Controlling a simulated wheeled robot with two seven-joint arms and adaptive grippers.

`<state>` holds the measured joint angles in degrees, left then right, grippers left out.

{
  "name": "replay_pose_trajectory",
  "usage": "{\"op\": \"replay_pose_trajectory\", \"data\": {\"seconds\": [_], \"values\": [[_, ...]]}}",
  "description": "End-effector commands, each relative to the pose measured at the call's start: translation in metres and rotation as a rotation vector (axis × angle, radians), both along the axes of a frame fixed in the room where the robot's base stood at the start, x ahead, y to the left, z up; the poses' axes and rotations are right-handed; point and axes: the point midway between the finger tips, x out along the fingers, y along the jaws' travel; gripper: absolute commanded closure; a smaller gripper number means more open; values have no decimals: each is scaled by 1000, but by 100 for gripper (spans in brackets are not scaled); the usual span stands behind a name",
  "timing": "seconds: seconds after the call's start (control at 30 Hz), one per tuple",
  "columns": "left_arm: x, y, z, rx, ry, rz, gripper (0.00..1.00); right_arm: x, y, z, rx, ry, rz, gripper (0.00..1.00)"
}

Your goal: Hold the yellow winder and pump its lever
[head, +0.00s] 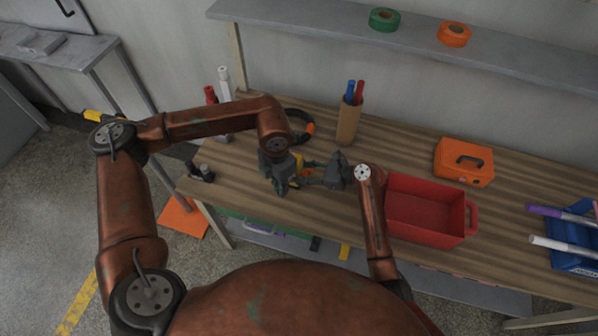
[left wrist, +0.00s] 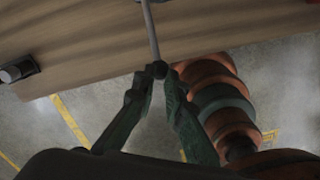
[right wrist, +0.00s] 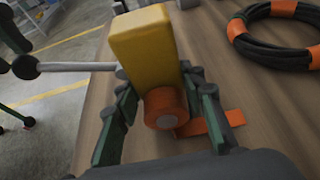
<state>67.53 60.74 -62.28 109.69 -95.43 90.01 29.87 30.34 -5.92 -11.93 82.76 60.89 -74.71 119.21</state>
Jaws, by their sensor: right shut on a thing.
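The yellow winder (right wrist: 146,48) has an orange round part and fills the middle of the right wrist view. My right gripper (right wrist: 165,92) is shut on it, one finger on each side. In the head view the winder (head: 298,164) is mostly hidden between both grippers. Its lever (right wrist: 75,66) is a thin grey rod ending in a dark ball knob (right wrist: 25,67), sticking out to the left. In the left wrist view the knob (left wrist: 159,69) is between the fingertips of my left gripper (left wrist: 159,82), which is open. Contact with the knob is unclear.
On the wooden bench (head: 400,148), a red bin (head: 425,205) stands right of my right gripper. An orange toolbox (head: 464,162), a pen holder (head: 348,125) and a coiled black hose (right wrist: 270,40) lie farther back. A dark small item (head: 200,172) is near the left edge.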

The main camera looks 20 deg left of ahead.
Motion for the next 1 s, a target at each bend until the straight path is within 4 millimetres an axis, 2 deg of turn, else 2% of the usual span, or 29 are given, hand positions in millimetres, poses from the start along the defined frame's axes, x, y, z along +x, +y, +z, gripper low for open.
{"op": "replay_pose_trajectory", "data": {"seconds": [0.17,0.57,1.0], "values": [[2,-1,5,-1,1,0,90,0,0,-1,-1,1,0,96],[12,-2,34,-2,1,-1,90,0,0,-1,-1,1,-1,96],[12,-2,35,-1,1,-1,90,0,0,-1,-1,0,-1,96]]}}
